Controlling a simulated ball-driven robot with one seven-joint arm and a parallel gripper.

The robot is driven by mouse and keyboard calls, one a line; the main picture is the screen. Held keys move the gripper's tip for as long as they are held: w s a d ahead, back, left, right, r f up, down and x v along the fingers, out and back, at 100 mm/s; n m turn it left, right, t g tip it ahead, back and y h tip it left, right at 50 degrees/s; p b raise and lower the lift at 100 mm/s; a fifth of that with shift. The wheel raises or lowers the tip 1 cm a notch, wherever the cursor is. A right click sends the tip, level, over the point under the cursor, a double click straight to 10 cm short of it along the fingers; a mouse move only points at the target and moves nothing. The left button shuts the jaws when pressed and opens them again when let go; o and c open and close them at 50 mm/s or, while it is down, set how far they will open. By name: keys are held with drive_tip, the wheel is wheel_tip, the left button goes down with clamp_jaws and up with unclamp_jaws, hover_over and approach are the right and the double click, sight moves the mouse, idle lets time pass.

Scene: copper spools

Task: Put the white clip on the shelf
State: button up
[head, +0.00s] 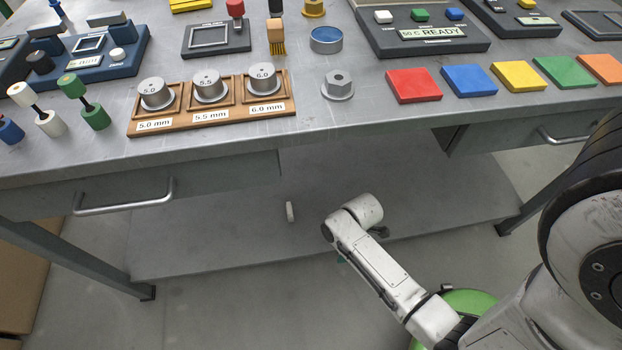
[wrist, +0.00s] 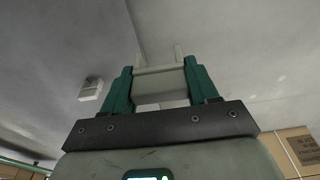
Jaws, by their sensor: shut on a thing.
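My gripper (wrist: 158,70) is shut on a white clip (wrist: 160,88) in the wrist view. The clip sits between the two teal fingers, and two thin prongs stick out past them. In the head view the gripper and the held clip are mostly hidden by my arm, at the front edge of the grey lower shelf (head: 230,235). A small white piece (head: 290,211) stands on that shelf, left of my wrist. A white piece also shows left of the fingers in the wrist view (wrist: 90,88), apart from them.
The workbench top (head: 330,125) is above the shelf, with drawers (head: 140,195) under its front edge. The bench holds a wooden spool rack (head: 210,115) and several coloured squares. The shelf is bare around the small white piece. A cardboard box (head: 20,270) is at the lower left.

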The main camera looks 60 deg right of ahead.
drive_tip(key=w+d+f+b, duration=0.1)
drive_tip(key=w+f+b, duration=0.1)
drive_tip(key=w+f, duration=0.1)
drive_tip(key=w+f+b, duration=0.3)
drive_tip(key=w, duration=0.2)
drive_tip(key=w+d+f+b, duration=0.1)
drive_tip(key=w+f+b, duration=0.1)
drive_tip(key=w, duration=0.3)
drive_tip(key=shift+d+f, duration=0.35)
drive_tip(key=shift+f, duration=0.3)
drive_tip(key=shift+w+f+b, duration=0.15)
drive_tip(key=shift+f+b, duration=0.5)
drive_tip(key=shift+f, duration=0.25)
drive_tip(key=shift+w+f+b, duration=0.1)
drive_tip(key=shift+f+b, duration=0.5)
drive_tip(key=shift+f, duration=0.3)
drive_tip(key=shift+f, duration=0.2)
drive_tip(key=o, duration=1)
